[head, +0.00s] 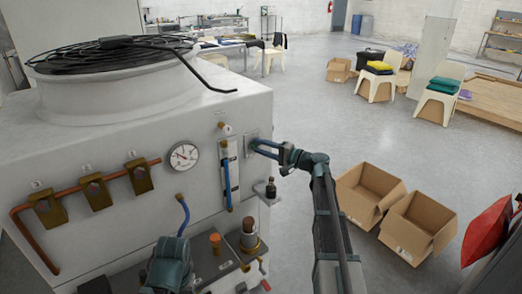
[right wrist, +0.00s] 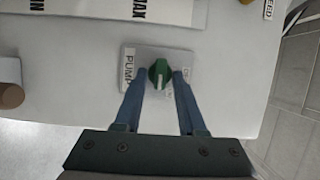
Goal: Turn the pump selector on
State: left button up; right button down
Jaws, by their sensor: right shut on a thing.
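The pump selector is a green knob (right wrist: 160,73) on a small pale plate (right wrist: 133,58) marked PUMP. In the right wrist view its white mark points toward the bottom of the picture. Small lettering beside it is too small or covered to read. My right gripper (right wrist: 162,75) is shut on the knob, one blue finger on each side. In the head view my right gripper (head: 259,147) reaches the plate (head: 250,134) on the machine's right part, and the knob is hidden. My left gripper (head: 183,214) is low in front of the machine, seen edge-on, away from the selector.
Left of the selector are a flow meter (head: 231,167) and a round gauge (head: 184,155). A small dark bottle (head: 271,188) stands on a bracket below it. Copper pipe with valves (head: 97,191) runs farther left. Open cardboard boxes (head: 418,224) sit on the floor at right.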

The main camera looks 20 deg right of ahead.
dwell(0.4)
jog(key=c, duration=0.8)
grip_release()
jog(key=shift+c, duration=0.2)
jog(key=v, duration=1.4)
jog(key=shift+a+f, duration=0.1)
jog(key=shift+a, duration=0.1)
